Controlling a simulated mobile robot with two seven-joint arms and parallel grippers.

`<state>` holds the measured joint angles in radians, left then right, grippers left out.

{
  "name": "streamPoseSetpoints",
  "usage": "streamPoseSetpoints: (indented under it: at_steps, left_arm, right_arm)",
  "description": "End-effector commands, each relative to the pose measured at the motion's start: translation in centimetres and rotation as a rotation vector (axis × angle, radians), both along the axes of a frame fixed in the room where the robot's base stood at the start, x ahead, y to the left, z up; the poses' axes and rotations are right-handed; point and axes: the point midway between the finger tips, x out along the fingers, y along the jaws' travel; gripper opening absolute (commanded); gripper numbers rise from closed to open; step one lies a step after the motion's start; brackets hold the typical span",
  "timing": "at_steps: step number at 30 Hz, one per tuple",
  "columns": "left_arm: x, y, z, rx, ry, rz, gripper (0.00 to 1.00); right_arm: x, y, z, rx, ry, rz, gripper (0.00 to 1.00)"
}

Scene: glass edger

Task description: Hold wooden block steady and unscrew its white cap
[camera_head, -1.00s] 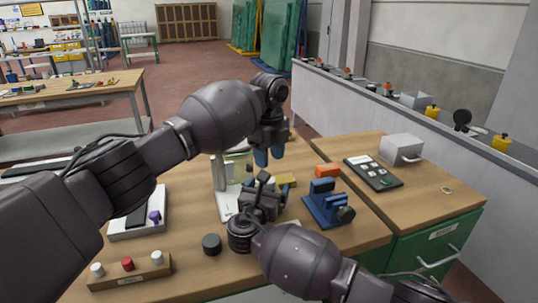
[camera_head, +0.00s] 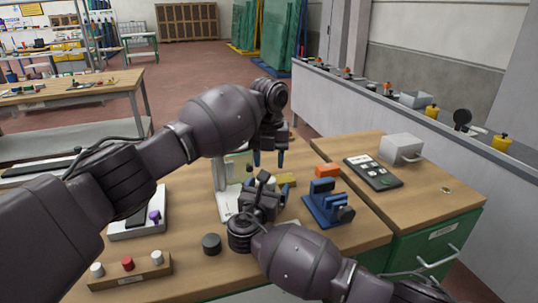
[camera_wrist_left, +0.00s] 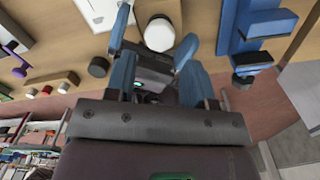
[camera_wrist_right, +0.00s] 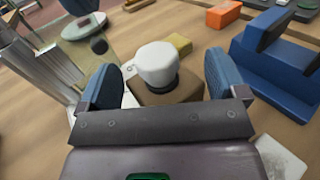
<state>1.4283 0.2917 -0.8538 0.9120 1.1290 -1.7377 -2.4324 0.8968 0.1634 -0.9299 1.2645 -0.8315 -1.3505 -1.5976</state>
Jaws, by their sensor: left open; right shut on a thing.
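The wooden block (camera_wrist_right: 172,93) stands on the bench with its white cap (camera_wrist_right: 157,62) on top, in the right wrist view. My right gripper (camera_wrist_right: 161,68) is shut on the block, a finger on each side. In the head view the block is mostly hidden by my right gripper (camera_head: 265,187). My left gripper (camera_head: 268,162) is open and empty above my right one, fingers pointing down. In the left wrist view the white cap (camera_wrist_left: 159,34) shows beyond and between the spread fingers; I see no contact.
A blue vise-like fixture (camera_head: 326,205) and an orange block (camera_head: 327,170) stand right of my grippers. A yellow block (camera_head: 287,179) lies close behind. A black round piece (camera_head: 211,243) and a wooden strip with white and red knobs (camera_head: 130,273) are front left.

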Motion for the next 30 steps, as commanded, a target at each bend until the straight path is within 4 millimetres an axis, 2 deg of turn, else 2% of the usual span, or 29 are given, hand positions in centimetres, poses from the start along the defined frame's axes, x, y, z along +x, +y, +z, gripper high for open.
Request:
streamPoseSetpoints:
  at_steps: [9, 15, 27, 30]
  left_arm:
    - [-0.1, 0.0, -4.5, 0.001, 0.003, 0.002, 0.49]
    - [0.0, 0.0, -6.3, 0.001, 0.002, 0.002, 0.49]
    - [0.0, 0.0, -6.9, 0.001, 0.0, 0.002, 0.49]
    - [0.0, 0.0, -6.9, 0.001, 0.001, 0.003, 0.34]
  right_arm:
    - [0.0, 0.0, 0.0, 0.0, 0.0, 0.0, 0.24]
    - [0.0, 0.0, 0.0, 0.0, 0.0, 0.0, 0.24]
    - [0.0, 0.0, 0.0, 0.0, 0.0, 0.0, 0.24]
    - [0.0, 0.0, 0.0, 0.0, 0.0, 0.0, 0.24]
